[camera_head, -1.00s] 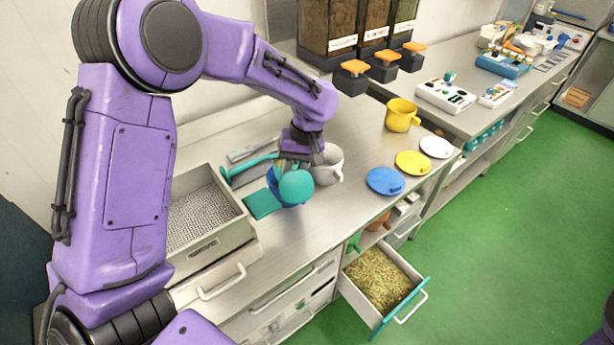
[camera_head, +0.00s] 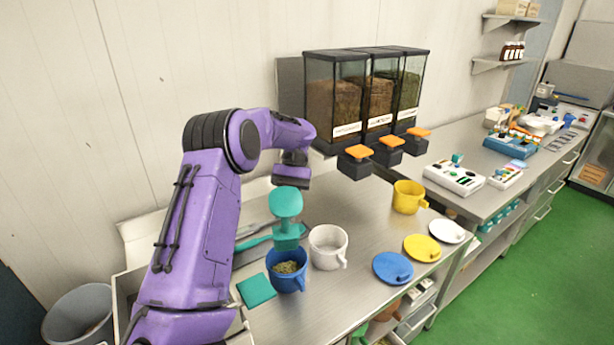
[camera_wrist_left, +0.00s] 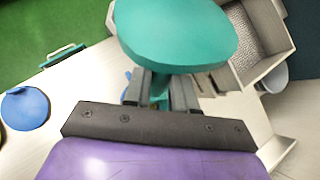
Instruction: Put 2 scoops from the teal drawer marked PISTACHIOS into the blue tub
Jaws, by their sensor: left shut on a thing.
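My left gripper (camera_head: 290,180) is shut on a teal scoop (camera_head: 286,202) and holds it above the blue tub (camera_head: 287,278). In the left wrist view the scoop's wide round teal part (camera_wrist_left: 178,35) fills the top, with its grip between my fingers (camera_wrist_left: 160,92). The scoop's contents are hidden. The blue tub stands upright on the counter with greenish bits inside. The PISTACHIOS drawer is almost wholly below the head view; a teal edge with a handle (camera_wrist_left: 64,54), probably its front, shows in the left wrist view. My right gripper is out of view.
A white mug (camera_head: 328,248) stands right beside the blue tub. A square teal piece (camera_head: 256,291) lies left of it. Blue (camera_head: 393,267), yellow (camera_head: 422,248) and white (camera_head: 447,231) lids lie to the right. A yellow mug (camera_head: 408,197) stands below the dispensers (camera_head: 366,90).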

